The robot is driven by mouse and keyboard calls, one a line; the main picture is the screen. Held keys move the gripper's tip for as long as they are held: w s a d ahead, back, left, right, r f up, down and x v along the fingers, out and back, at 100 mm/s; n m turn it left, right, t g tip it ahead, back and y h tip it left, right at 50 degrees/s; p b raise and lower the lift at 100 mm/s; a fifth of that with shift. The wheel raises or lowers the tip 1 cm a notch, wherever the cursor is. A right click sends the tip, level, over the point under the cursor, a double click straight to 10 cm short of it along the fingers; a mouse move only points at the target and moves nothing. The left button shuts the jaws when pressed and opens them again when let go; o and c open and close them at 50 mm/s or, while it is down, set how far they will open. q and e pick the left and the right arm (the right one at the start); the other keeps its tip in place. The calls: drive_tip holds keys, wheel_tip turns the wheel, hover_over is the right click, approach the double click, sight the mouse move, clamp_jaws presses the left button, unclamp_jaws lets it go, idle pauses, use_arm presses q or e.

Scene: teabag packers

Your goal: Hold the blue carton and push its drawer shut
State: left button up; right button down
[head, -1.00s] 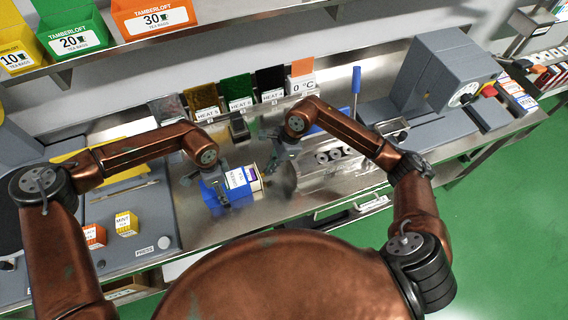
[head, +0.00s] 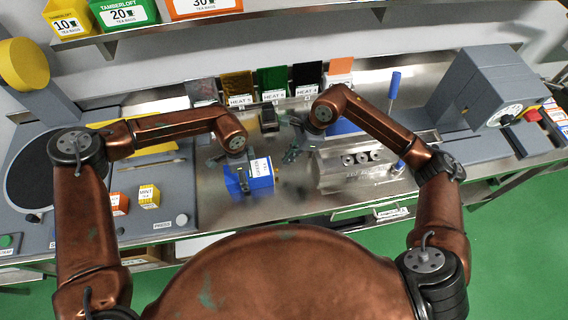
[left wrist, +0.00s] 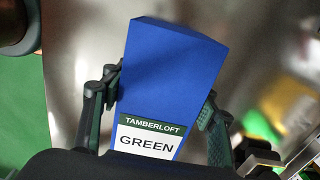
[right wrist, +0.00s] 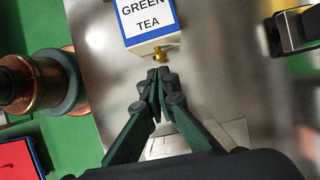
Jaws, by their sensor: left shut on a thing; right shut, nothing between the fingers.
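The blue carton (head: 236,185) stands on the steel worktop, with a white GREEN TEA label (head: 261,167) on top. My left gripper (head: 240,172) is shut on it; in the left wrist view the fingers press both sides of the blue carton (left wrist: 170,65). In the right wrist view the cream drawer front (right wrist: 152,43) with a brass knob (right wrist: 160,54) sits close against the carton's end. My right gripper (right wrist: 158,76) is shut and empty, its tips just short of the knob. In the head view the right gripper (head: 290,156) is right of the carton.
A steel block with round holes (head: 362,159) stands to the right. Heat cards (head: 272,84) line the back. Bare steel lies in front of the carton.

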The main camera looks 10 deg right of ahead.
use_arm(q)
drive_tip(key=o, duration=1.4)
use_arm(e)
drive_tip(key=v, duration=0.5)
drive_tip(key=shift+d, duration=0.1)
